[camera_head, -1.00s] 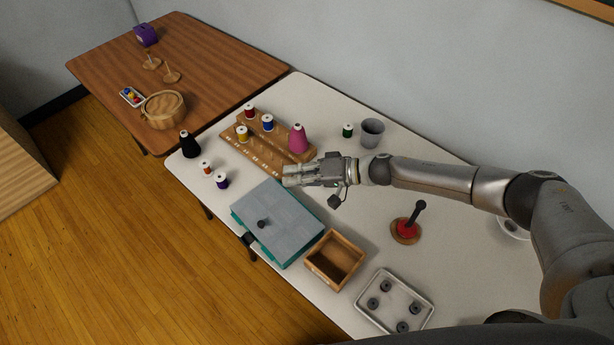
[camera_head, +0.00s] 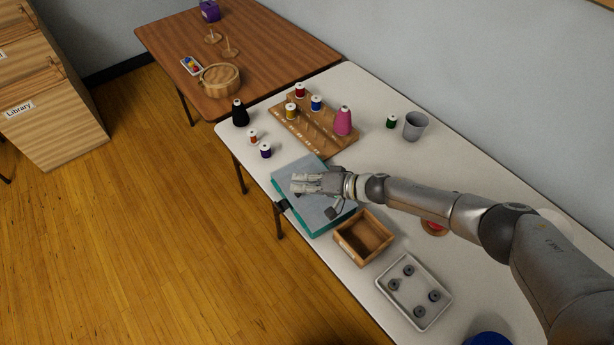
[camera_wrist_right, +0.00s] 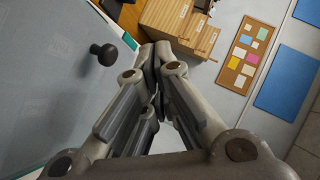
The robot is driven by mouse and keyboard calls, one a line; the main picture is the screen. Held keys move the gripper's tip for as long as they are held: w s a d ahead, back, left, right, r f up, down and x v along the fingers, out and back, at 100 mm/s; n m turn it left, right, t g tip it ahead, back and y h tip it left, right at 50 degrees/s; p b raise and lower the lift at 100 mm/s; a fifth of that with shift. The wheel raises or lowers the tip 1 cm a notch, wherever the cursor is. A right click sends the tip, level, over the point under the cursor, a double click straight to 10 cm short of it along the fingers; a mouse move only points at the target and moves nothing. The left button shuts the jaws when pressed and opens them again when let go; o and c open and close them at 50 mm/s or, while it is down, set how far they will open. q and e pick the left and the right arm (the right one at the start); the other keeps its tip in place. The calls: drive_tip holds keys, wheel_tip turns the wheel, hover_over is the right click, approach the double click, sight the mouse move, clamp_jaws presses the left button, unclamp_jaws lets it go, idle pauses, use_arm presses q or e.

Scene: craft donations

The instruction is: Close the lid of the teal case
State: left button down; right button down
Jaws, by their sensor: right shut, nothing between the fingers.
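The teal case (camera_head: 330,227) stands on the white table near its left edge. Its grey lid (camera_head: 313,212) lies over the top, flat or nearly flat; I cannot tell whether a small gap remains. My right gripper (camera_head: 296,184) is shut and empty, over the lid in the head view. It hides part of the lid and most of the black knob. In the right wrist view the grey lid (camera_wrist_right: 45,80) fills the left side, with the black knob (camera_wrist_right: 103,53) apart from the shut fingers (camera_wrist_right: 155,70). My left gripper is not in view.
A wooden box (camera_head: 343,246) stands close to the case, with a white tray (camera_head: 383,291) beyond it. A spool rack (camera_head: 318,141), a purple spool (camera_head: 265,151) and an orange spool (camera_head: 252,136) are behind the case. A grey cup (camera_head: 415,126) stands farther right.

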drive_tip(key=shift+s+a+f, duration=0.15)
drive_tip(key=shift+s+f, duration=0.05)
drive_tip(key=shift+f, duration=0.2)
drive_tip(key=shift+s+a+f, duration=0.15)
drive_tip(key=shift+f, duration=0.2)
drive_tip(key=shift+a+f+b, duration=0.1)
drive_tip(key=shift+f+b, duration=0.05)
drive_tip(key=shift+b, duration=0.15)
drive_tip(key=s+d+r+p, duration=0.3)
drive_tip(key=s+r+p, duration=0.3)
drive_tip(key=r, duration=0.4)
drive_tip(key=shift+s+d+r, duration=0.3)
drive_tip(key=shift+s, duration=0.15)
idle(0.3)
